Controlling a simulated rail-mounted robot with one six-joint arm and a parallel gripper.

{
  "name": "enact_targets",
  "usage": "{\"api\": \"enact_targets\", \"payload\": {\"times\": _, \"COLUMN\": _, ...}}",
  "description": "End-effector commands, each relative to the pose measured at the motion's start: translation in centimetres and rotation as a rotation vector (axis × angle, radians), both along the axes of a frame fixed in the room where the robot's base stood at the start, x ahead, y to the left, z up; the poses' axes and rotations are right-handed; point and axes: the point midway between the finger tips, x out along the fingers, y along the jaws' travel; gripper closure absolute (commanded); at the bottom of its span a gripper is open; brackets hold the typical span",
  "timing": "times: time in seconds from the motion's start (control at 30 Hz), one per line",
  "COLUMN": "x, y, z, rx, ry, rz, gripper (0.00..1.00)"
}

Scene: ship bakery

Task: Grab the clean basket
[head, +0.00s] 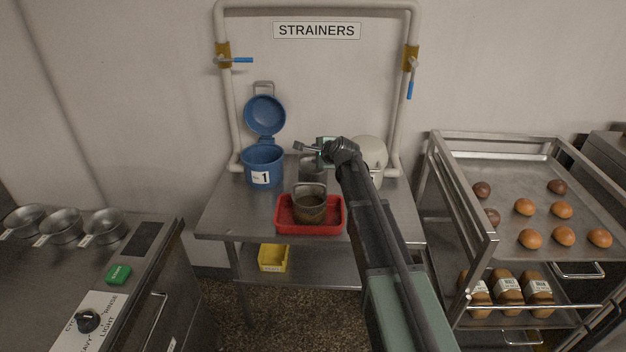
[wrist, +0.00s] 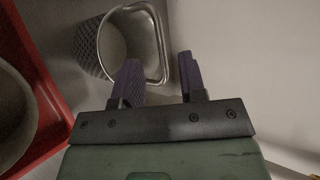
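The clean-looking grey mesh basket (head: 312,170) stands on the steel table, behind the red tray and partly hidden by my arm. In the wrist view the basket (wrist: 104,52) shows its mesh wall and a bright wire rim or handle. My gripper (head: 300,148) is just above it; in the wrist view my gripper (wrist: 160,78) is open, with part of the wire between its fingertips in the picture. I cannot tell whether they touch. A brown-stained basket (head: 310,208) sits in the red tray (head: 282,222).
A blue strainer pot (head: 262,168) marked 1 stands open at the left. A cream pot (head: 372,150) is partly behind my arm. Pipes with blue-handled valves frame the table (head: 215,215). A bread rack (head: 480,235) stands right, a counter (head: 45,270) left.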

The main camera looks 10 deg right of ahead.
Motion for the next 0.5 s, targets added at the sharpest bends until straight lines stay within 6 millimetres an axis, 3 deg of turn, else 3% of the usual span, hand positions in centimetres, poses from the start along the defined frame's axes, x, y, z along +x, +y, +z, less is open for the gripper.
{"api": "enact_targets", "payload": {"times": 0.23, "x": 3.9, "y": 0.9, "z": -2.5, "rx": -0.001, "ry": 0.001, "rz": 0.001, "gripper": 0.62}}
{"api": "enact_targets", "payload": {"times": 0.47, "x": 4.0, "y": 1.1, "z": -2.3, "rx": 0.000, "ry": 0.000, "rz": 0.000, "gripper": 0.62}}
{"api": "enact_targets", "payload": {"times": 0.5, "x": 4.0, "y": 1.1, "z": -2.3, "rx": 0.000, "ry": 0.000, "rz": 0.000, "gripper": 0.68}}
